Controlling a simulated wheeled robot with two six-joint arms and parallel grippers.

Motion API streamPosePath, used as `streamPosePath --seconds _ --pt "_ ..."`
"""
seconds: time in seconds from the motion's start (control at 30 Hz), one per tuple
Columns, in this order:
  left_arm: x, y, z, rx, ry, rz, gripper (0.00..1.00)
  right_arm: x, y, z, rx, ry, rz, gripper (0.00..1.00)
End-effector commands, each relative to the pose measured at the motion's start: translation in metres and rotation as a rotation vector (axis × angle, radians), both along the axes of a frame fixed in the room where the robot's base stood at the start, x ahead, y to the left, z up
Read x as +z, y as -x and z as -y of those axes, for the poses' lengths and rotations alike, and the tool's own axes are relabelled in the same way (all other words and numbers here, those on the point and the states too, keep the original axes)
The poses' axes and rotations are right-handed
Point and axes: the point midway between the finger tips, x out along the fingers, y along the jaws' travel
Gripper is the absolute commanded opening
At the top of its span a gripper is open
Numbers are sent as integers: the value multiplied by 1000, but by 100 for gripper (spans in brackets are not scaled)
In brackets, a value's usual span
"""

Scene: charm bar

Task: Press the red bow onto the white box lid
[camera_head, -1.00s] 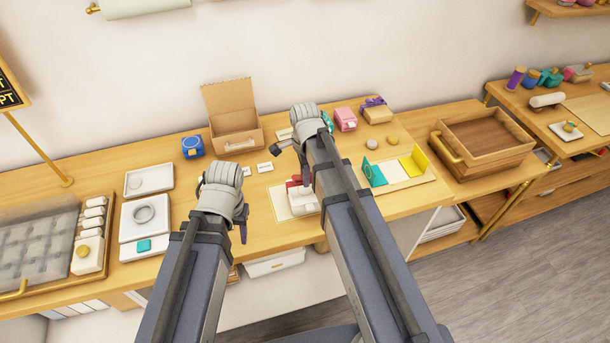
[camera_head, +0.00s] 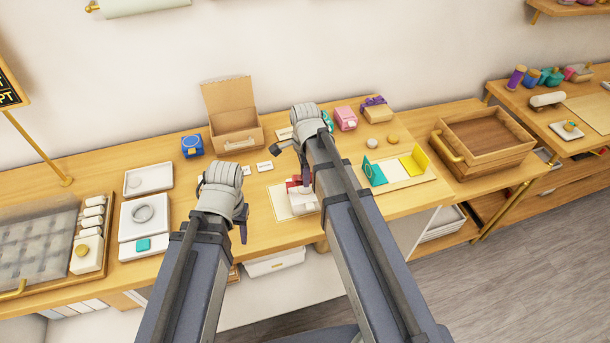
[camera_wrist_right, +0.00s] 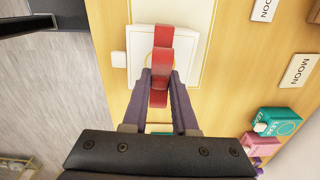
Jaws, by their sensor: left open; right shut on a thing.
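The red bow (camera_wrist_right: 161,58) is pinched between the two fingers of my right gripper (camera_wrist_right: 161,92) in the right wrist view. Behind it is the white box (camera_wrist_right: 142,36), whose lid the bow overlaps; I cannot tell whether the bow touches the lid. In the head view the white box (camera_head: 304,201) stands on a pale mat, with a bit of the red bow (camera_head: 293,185) showing beside my right gripper (camera_head: 306,178). That arm hides part of both. My left gripper (camera_head: 243,232) is open and empty, left of the mat, its fingers partly hidden by its wrist.
The pale mat (camera_head: 279,206) lies under the box. An open cardboard box (camera_head: 236,138) and small white cards (camera_head: 265,167) are behind. White trays (camera_head: 148,179) lie at left. A tray with teal and yellow pieces (camera_head: 398,183) is right of my right arm.

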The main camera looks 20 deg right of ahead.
Motion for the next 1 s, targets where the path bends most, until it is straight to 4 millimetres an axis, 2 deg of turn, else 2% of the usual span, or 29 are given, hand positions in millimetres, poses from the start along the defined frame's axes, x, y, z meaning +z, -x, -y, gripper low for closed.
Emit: streamPosePath --seconds 1.0 --pt "-15 0 0 0 0 0 50 -15 0 0 0 0 0 0"
